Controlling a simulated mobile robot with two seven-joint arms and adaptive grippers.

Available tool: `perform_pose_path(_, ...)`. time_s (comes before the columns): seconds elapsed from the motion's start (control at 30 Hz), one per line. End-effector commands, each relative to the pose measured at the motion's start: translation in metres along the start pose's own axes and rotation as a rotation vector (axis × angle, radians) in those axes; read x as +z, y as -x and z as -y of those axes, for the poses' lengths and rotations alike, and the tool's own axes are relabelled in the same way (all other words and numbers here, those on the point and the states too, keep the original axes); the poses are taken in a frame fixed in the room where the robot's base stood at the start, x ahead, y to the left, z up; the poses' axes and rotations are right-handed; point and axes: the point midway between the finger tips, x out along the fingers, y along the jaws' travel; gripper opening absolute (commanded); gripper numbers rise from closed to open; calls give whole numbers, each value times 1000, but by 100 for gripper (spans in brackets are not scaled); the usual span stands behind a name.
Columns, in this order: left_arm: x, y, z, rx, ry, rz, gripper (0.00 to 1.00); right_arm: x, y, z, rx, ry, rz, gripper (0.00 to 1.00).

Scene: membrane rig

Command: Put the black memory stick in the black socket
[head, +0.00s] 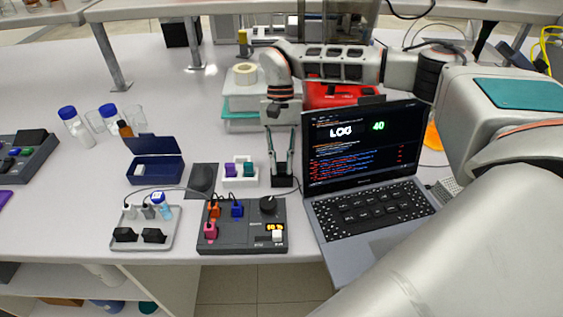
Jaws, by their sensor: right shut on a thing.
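My right gripper (282,172) points straight down, left of the laptop, with its fingers shut on the black memory stick. The stick is small and dark between the fingertips and is mostly hidden. The fingertips are right at a small black block (283,183) on the table, which looks like the black socket. I cannot tell whether the stick is inside it or just above it. My left gripper is not in view.
A white holder with a purple stick (230,171) and a teal stick (248,170) stands just left of the gripper. The laptop (365,195) is close on the right. A dark control box (240,245) with coloured plugs is in front. A navy case (155,170) stands further left.

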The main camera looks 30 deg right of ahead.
Motion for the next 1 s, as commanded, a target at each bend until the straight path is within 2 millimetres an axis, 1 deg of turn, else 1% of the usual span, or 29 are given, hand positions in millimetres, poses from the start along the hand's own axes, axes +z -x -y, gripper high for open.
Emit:
perform_pose_path(0.23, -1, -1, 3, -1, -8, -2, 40, -1, -2, 0, 0, 0, 1, 7)
perform_pose_path(0.27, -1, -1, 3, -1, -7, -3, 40, -1, -2, 0, 0, 0, 1, 20)
perform_pose_path(0.3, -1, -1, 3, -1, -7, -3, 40, -1, -2, 0, 0, 0, 1, 30)
perform_pose_path(0.33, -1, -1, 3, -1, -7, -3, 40, -1, -2, 0, 0, 0, 1, 37)
perform_pose_path(0.63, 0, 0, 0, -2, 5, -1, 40, -1, -2, 0, 0, 0, 0, 37)
perform_pose_path(0.73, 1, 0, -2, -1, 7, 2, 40, -1, 1, 0, 0, 0, -1, 37)
perform_pose_path(0.87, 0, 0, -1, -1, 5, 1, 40, -1, 16, 1, -1, -1, -2, 37)
perform_pose_path(1.0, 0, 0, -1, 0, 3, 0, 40, -2, 43, 1, -1, -1, -5, 37)
